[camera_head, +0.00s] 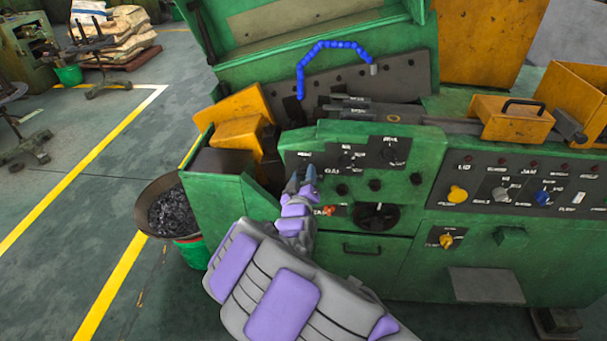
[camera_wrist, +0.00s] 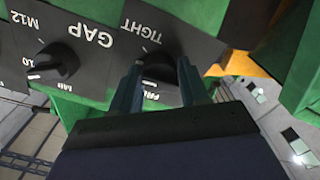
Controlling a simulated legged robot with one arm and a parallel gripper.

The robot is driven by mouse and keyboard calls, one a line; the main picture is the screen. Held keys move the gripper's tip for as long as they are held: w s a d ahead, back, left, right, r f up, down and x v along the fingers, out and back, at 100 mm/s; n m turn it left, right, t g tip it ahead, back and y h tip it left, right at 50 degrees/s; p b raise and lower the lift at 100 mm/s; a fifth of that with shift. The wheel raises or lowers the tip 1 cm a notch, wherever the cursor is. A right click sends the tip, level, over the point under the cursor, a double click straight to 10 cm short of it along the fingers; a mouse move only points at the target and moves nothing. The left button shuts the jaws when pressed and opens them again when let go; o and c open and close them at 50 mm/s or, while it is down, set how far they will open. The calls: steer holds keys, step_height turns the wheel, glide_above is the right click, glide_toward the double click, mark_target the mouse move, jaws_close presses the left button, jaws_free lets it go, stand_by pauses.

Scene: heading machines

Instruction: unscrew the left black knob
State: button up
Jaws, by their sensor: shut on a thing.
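The left black knob (camera_wrist: 160,66) sits on a dark plate lettered TIGHT and FREE in the wrist view, where the lettering appears upside down. My gripper (camera_wrist: 160,78) has one finger on each side of it and is shut on it. In the head view my gripper (camera_head: 302,180) reaches up to the left end of the green machine's front panel and hides this knob. A second black knob (camera_wrist: 55,62), beside the GAP lettering, is to the left in the wrist view and apart from my fingers.
In the head view, more black knobs (camera_head: 390,153) and an orange-red control (camera_head: 329,210) lie close to my gripper. A black dial (camera_head: 376,217) and a drawer handle (camera_head: 362,249) are lower right.

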steer(key=n, duration=0.4)
steer(key=shift+r+n+p, duration=0.1)
steer(key=shift+n+p, duration=0.3)
steer(key=n, duration=0.3)
steer(key=shift+n, duration=0.3)
steer(key=n, duration=0.4)
steer(key=shift+b, duration=0.4)
steer(key=shift+n+b, duration=0.65)
steer(key=shift+n, duration=1.55)
steer(key=o, duration=1)
steer(key=shift+a, duration=0.1)
steer(key=shift+s, duration=0.1)
